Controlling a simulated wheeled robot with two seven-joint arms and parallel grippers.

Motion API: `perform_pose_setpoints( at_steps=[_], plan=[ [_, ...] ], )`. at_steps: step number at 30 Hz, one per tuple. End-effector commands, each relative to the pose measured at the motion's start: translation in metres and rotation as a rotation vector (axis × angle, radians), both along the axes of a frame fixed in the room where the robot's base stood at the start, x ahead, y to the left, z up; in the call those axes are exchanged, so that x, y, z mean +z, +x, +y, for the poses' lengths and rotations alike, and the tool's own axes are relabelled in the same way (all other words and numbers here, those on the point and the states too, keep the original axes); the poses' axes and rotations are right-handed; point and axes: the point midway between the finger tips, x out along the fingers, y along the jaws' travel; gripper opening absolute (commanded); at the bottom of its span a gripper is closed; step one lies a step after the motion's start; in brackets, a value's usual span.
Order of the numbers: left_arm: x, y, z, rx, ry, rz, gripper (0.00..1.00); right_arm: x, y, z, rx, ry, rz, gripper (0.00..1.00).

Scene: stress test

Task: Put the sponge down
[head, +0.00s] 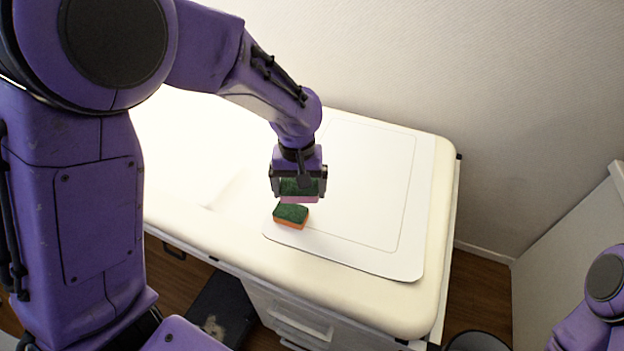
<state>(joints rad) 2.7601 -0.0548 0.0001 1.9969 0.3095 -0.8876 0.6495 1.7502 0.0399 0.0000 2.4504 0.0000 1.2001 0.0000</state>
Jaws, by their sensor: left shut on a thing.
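My left gripper (298,188) is shut on a sponge (299,198) with a dark green top and a pink underside. The gripper points down and hides part of this sponge. A second sponge (291,215), green on top and orange below, lies on the near left corner of the white mat, just below the held sponge in the picture. I cannot tell for sure how far the held sponge is above the mat. My right gripper is not in view; only part of my right arm shows at the lower right.
The white mat (360,200) with a thin outlined border lies on a cream tabletop (430,300) with rounded corners. Most of the mat to the right is bare. A plain wall (480,90) stands behind. Drawers (300,320) and a dark bin (476,341) are below.

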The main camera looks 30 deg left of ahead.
Motion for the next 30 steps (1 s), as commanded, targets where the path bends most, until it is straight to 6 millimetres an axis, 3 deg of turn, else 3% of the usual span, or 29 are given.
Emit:
perform_pose_setpoints(
  at_steps=[7,13,20,24,30],
  plan=[
    [-0.031,0.063,0.020,-0.003,-0.001,0.003,0.69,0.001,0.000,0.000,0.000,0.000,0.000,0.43],
    [-0.070,0.096,0.033,-0.002,0.001,0.003,0.69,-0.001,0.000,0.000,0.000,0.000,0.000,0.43],
    [-0.095,0.114,0.041,0.000,0.001,0.003,0.69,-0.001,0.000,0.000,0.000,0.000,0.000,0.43],
    [-0.118,0.113,0.040,-0.001,0.000,0.004,0.69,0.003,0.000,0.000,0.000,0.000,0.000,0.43],
    [-0.123,0.113,0.040,-0.001,0.001,0.000,0.69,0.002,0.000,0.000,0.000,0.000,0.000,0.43]
  ],
)
